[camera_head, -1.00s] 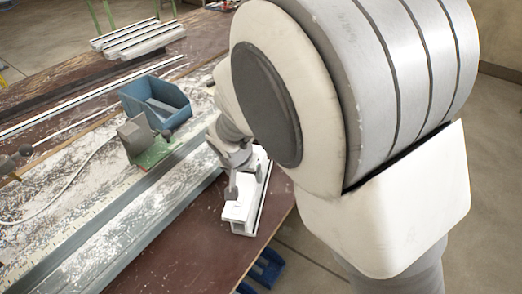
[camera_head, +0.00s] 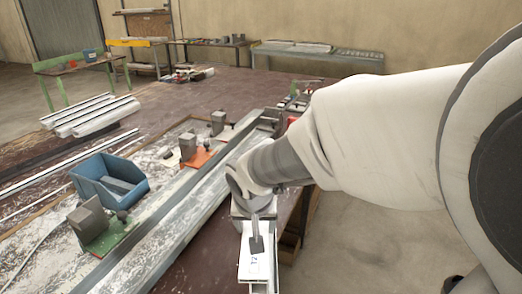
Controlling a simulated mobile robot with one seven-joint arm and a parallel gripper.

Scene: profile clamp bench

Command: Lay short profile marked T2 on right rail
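The short white profile (camera_head: 253,272) is at the bottom centre, with a dark mark like T2 on its upper face. My gripper (camera_head: 256,244) is at its far end and appears shut on it; one grey finger shows against the white, the other is hidden. The profile's near end is cut off by the picture's edge. A long grey metal rail (camera_head: 160,234) runs diagonally along the bench, left of the profile. The profile is apart from this rail, over or beside the bench's right edge; its height is unclear.
Clamps on a green base (camera_head: 102,240) and an orange base (camera_head: 199,158) stand left of the rail. A blue bin (camera_head: 110,185) sits further left. White profiles (camera_head: 92,116) lie at the far left. Open floor (camera_head: 365,225) lies right of the bench.

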